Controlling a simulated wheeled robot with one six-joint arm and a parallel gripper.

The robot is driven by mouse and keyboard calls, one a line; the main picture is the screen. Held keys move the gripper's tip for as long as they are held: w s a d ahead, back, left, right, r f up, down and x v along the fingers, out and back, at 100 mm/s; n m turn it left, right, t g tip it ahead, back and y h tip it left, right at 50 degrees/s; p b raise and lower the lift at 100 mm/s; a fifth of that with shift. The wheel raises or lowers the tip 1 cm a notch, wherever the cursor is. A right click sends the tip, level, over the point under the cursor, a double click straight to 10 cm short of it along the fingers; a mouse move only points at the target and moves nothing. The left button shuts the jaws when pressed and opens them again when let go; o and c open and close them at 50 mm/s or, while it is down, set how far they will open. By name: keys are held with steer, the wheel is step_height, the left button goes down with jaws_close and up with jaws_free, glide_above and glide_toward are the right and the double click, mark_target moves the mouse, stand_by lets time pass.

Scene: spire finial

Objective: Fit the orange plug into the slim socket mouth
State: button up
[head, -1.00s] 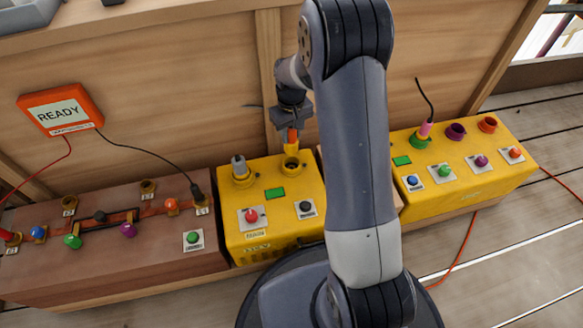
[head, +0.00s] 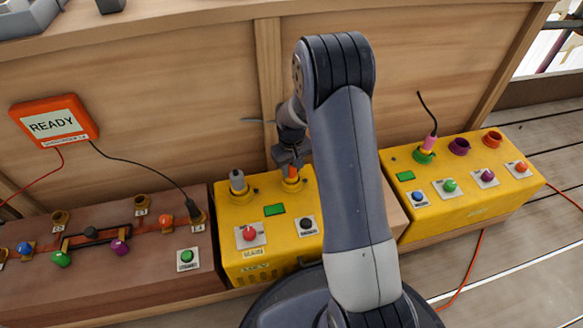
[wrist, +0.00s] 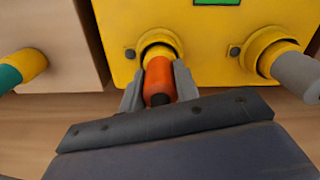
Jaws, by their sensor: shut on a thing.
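The orange plug (head: 292,172) is upright in my gripper (head: 291,162), above the right socket (head: 291,186) of the middle yellow box. In the wrist view, both fingers of my gripper (wrist: 159,82) are shut on the orange plug (wrist: 160,80). Its far end meets the yellow ring of the socket (wrist: 158,50) and covers most of the mouth. I cannot tell how deep the plug sits. A grey plug (head: 238,182) stands in the box's left socket; it also shows at the right of the wrist view (wrist: 296,74).
The middle yellow box (head: 230,222) has a red button (head: 249,233), a black button (head: 306,223) and a green screen (head: 274,210). A brown box (head: 120,275) stands left, another yellow box (head: 450,205) right. A wooden wall (head: 190,90) rises close behind.

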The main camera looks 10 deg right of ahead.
steer(key=o, duration=1.1)
steer(key=shift+f, duration=0.1)
steer(key=shift+c, duration=0.2)
step_height(320, 180, up, 12)
steer(key=p, duration=0.5)
steer(key=shift+r+p, duration=0.2)
steer(key=shift+p, duration=0.2)
steer(key=shift+f, duration=0.1)
